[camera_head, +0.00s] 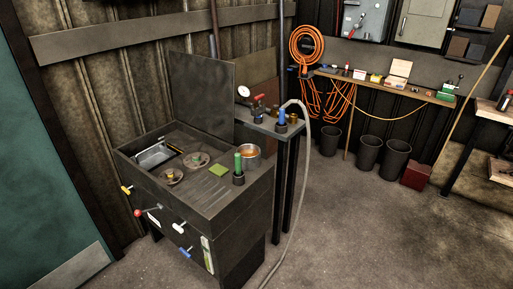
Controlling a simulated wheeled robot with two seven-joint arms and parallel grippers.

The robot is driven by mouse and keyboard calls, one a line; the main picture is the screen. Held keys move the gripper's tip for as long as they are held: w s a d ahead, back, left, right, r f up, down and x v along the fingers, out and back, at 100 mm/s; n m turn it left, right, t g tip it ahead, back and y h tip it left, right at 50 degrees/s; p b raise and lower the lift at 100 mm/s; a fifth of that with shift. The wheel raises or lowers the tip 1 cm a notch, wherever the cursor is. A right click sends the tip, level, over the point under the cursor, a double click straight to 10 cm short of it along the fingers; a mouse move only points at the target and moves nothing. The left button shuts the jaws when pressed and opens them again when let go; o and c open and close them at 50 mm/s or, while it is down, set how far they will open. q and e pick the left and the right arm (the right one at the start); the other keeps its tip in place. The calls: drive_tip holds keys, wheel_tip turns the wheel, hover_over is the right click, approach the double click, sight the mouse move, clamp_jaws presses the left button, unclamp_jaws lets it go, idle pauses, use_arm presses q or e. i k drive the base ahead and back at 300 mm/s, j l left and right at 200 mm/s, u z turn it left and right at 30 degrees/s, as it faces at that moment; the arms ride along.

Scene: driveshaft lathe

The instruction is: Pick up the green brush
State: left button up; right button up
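The green brush (238,163) appears as a green upright handle standing in a small dark cup (239,179). Any bristles are hidden in the cup. Neither of my grippers is in view.
The bench top also holds a metal tray (153,156), round dishes (198,160), a green square pad (219,170) and a copper-coloured pot (249,155). A blue handle (281,116) stands behind. A grey hose (306,150) hangs to the floor. The floor (350,235) at right is clear.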

sight(238, 156)
drive_tip(key=i+l+z, duration=0.2)
drive_tip(key=i+z, duration=0.2)
drive_tip(key=i, duration=0.15)
drive_tip(key=i+z, duration=0.4)
drive_tip(key=i, duration=0.15)
drive_tip(key=i+z, duration=0.4)
drive_tip(key=i, duration=0.15)
drive_tip(key=i+l, duration=0.1)
drive_tip(key=i, duration=0.6)
drive_tip(key=i+l, duration=0.1)
drive_tip(key=i, duration=0.65)
drive_tip(key=u, duration=3.65)
